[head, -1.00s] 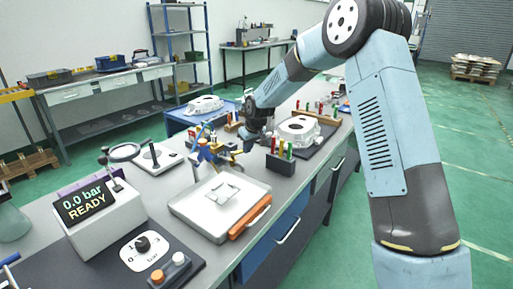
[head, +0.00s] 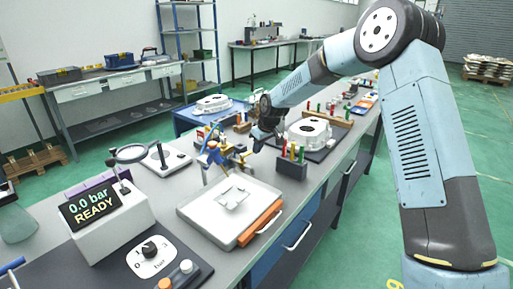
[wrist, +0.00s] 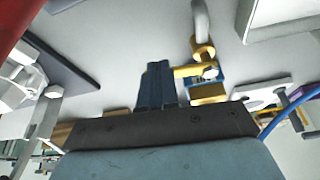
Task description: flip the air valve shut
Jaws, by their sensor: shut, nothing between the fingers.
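The air valve looks like a brass fitting (wrist: 205,62) with a yellow lever (wrist: 184,72) and a blue part beside it in the wrist view. In the head view, a small yellow and blue assembly (head: 215,157) stands on the bench behind the white tray, probably the same valve. My gripper (wrist: 157,70) points at the bench with its blue-grey fingers together and empty. In the wrist view, the fingertips are just left of the yellow lever; I cannot tell whether they touch it. In the head view, my gripper (head: 250,146) is small and partly merges with the assembly.
A white tray (head: 205,213) with an orange handle lies in front. A display (head: 92,202) reads 0.0 bar READY. A dark holder (head: 291,167) with coloured tools and a casting (head: 307,131) stand to the right. A blue hose (wrist: 285,112) curves past the gripper's right side.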

